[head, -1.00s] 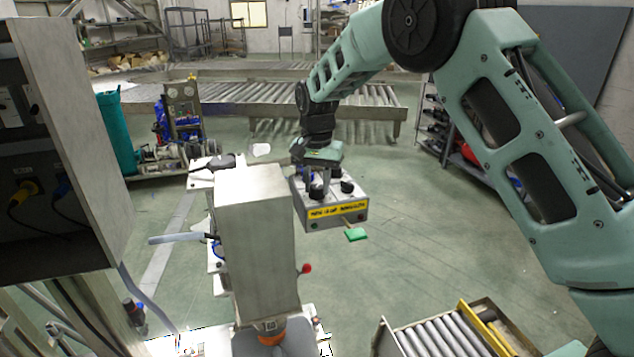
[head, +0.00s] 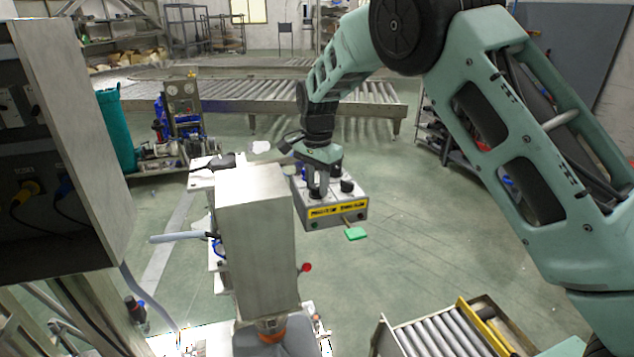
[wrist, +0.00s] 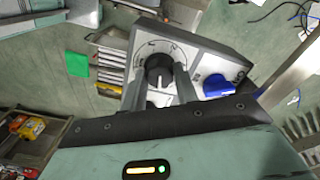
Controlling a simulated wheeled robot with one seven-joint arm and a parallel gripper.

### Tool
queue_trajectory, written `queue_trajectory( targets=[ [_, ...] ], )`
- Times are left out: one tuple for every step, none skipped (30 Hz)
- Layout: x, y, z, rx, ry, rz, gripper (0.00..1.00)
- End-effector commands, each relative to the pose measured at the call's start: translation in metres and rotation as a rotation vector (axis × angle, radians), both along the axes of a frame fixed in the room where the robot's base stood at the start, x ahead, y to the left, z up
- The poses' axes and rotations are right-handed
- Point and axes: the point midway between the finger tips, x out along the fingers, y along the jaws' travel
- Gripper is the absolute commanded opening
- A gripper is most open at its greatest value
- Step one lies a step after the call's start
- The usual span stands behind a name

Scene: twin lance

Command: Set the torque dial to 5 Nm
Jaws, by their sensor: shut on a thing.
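A grey control box (head: 335,222) with a yellow label strip on its front stands right of the metal column in the head view. My gripper (head: 318,190) points down onto its top. In the wrist view my gripper (wrist: 158,84) has one finger on each side of a black dial (wrist: 158,68) and is shut on it. A short white mark shows on the dial. A curved scale is printed around it, but its numbers are too small to read. A blue knob (wrist: 218,86) sits beside it on the same panel.
A metal column (head: 256,245) stands close left of the box. A second black knob (head: 347,186) is on the box top, right of my gripper. A roller tray (head: 440,335) lies at lower right.

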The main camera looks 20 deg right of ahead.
Motion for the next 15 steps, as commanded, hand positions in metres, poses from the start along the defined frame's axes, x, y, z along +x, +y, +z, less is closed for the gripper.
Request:
queue_trajectory(
  targets=[
    [0.0018, -0.0006, 0.0026, 0.000, -0.007, -0.001, 0.07],
    [0.0018, -0.0006, 0.0026, 0.000, -0.007, -0.001, 0.07],
    [0.0019, -0.0007, 0.0026, 0.000, -0.007, -0.001, 0.07],
    [0.0019, -0.0007, 0.0026, 0.000, -0.007, -0.001, 0.07],
    [0.0019, -0.0007, 0.0026, 0.000, -0.007, -0.001, 0.07],
    [0.0019, -0.0007, 0.0026, 0.000, -0.007, -0.001, 0.07],
    [0.0019, -0.0007, 0.0027, 0.000, -0.007, -0.001, 0.07],
    [0.0020, -0.0007, 0.0027, 0.000, -0.008, -0.001, 0.07],
    [0.0020, -0.0007, 0.0027, 0.000, -0.007, 0.000, 0.33],
    [0.0019, -0.0007, 0.0027, 0.000, -0.007, 0.000, 0.41],
    [0.0019, -0.0007, 0.0027, 0.000, -0.007, 0.000, 0.49],
    [0.0017, -0.0006, 0.0024, 0.000, -0.007, 0.000, 0.52],
    [0.0015, -0.0006, 0.0022, 0.000, -0.006, 0.000, 0.52],
    [0.0014, -0.0006, 0.0020, 0.000, -0.006, 0.000, 0.52],
    [0.0012, -0.0005, 0.0017, 0.000, -0.004, 0.000, 0.52]
  ],
)
